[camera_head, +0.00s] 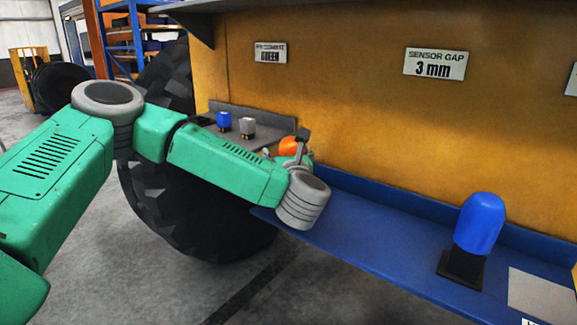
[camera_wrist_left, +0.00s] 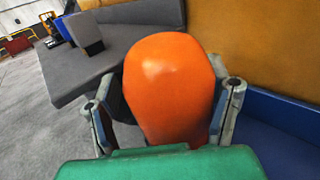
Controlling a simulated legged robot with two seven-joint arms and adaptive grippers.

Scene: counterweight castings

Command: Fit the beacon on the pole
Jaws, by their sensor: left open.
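An orange beacon (camera_head: 290,146) shows at the right end of the grey shelf, partly hidden by my left arm. In the left wrist view the orange beacon (camera_wrist_left: 168,85) stands large between the two fingers of my left gripper (camera_wrist_left: 163,105). The fingers are open, one on either side of it; its lower end is hidden by my green wrist housing. My left gripper (camera_head: 297,153) is small and partly hidden in the head view. A pole cannot be made out under the orange beacon. My right gripper is not in view.
A blue beacon (camera_head: 479,224) stands on a black base (camera_head: 461,268) on the blue ledge (camera_head: 370,235). A smaller blue piece (camera_head: 224,121) and a pale grey one (camera_head: 247,127) stand on the grey shelf (camera_head: 272,127). A yellow wall rises behind; a big tyre (camera_head: 160,205) is below.

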